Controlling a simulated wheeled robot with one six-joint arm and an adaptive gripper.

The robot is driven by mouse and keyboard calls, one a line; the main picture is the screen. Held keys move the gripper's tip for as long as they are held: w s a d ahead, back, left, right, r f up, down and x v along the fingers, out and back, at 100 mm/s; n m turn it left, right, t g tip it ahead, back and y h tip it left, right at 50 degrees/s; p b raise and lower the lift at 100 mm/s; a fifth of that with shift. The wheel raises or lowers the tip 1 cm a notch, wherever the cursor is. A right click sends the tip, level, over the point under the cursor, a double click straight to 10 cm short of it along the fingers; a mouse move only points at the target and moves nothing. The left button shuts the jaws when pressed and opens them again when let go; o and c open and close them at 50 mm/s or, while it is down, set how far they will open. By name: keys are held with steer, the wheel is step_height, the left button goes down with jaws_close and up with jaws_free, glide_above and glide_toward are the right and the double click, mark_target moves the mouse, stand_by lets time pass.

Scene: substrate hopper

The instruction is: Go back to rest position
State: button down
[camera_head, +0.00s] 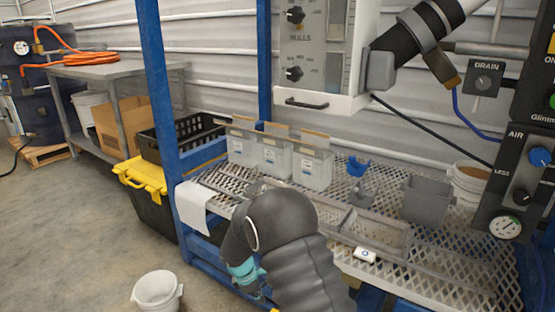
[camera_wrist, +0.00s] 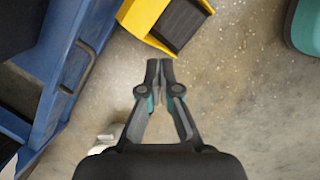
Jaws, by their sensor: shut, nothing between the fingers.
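My gripper (camera_wrist: 160,68) shows in the wrist view with its two dark fingers together at the tips and nothing between them. It points down over bare concrete floor, clear of the blue frame at the left. In the head view my dark grey arm is bent in front of the shelf's left part, its teal-banded end low beside the blue frame. The fingers cannot be made out in that view.
A blue post (camera_head: 161,98) stands left. A white bucket (camera_head: 157,291) and a yellow-lidded black tote (camera_head: 141,174) are on the floor. Floor at left is open.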

steer(key=s+d+r+m+t+y, duration=0.1)
steer(key=s+d+r+m, duration=0.5)
steer(key=s+r, duration=0.4)
steer(key=s+d+r+m+t+y, duration=0.1)
steer(key=s+d+r+m+t, duration=0.1)
steer(key=s+d+r+m, duration=0.4)
steer(key=s+d+r+m+t+y, duration=0.1)
steer(key=s+d+r+m, duration=0.6)
steer(key=s+r, duration=0.7)
step_height(320, 180, up, 4)
steer(key=d, duration=0.2)
steer(key=shift+d+t, duration=0.3)
